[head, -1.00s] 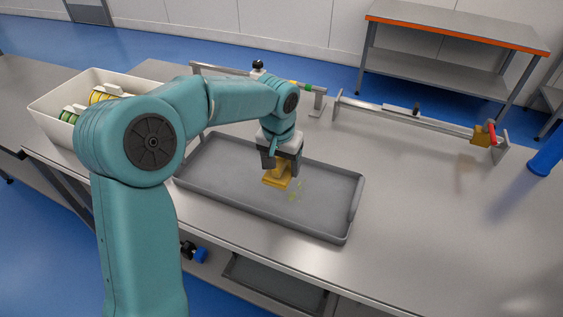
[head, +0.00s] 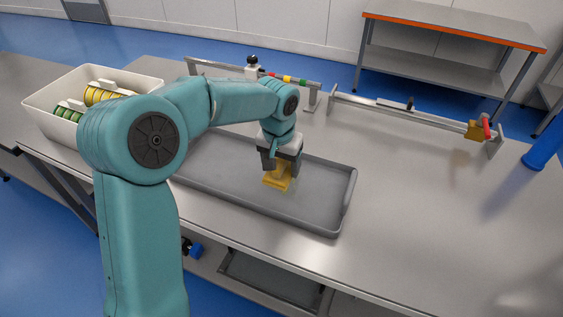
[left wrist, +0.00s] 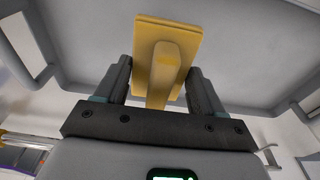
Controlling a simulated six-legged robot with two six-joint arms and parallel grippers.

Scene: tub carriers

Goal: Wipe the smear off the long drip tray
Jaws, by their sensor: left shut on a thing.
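The long grey drip tray (head: 322,208) lies on the steel bench in the head view, with raised rims. My left gripper (head: 282,168) is over the middle of the tray and shut on the handle of a yellow wiper. The wiper's flat pad (head: 275,183) is down at the tray floor; contact is hard to tell. In the left wrist view the wiper (left wrist: 168,45) sits between the fingers of my left gripper (left wrist: 160,80), with the tray (left wrist: 85,45) behind it. No green smear shows now; the pad or gripper may hide some. My right gripper is out of view.
A cream bin (head: 38,102) with green and yellow rolls stands at the left. Two low metal rails (head: 385,112) run behind the tray; one bears a yellow and red piece (head: 478,130). A blue cylinder (head: 543,150) stands far right. The bench right of the tray is clear.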

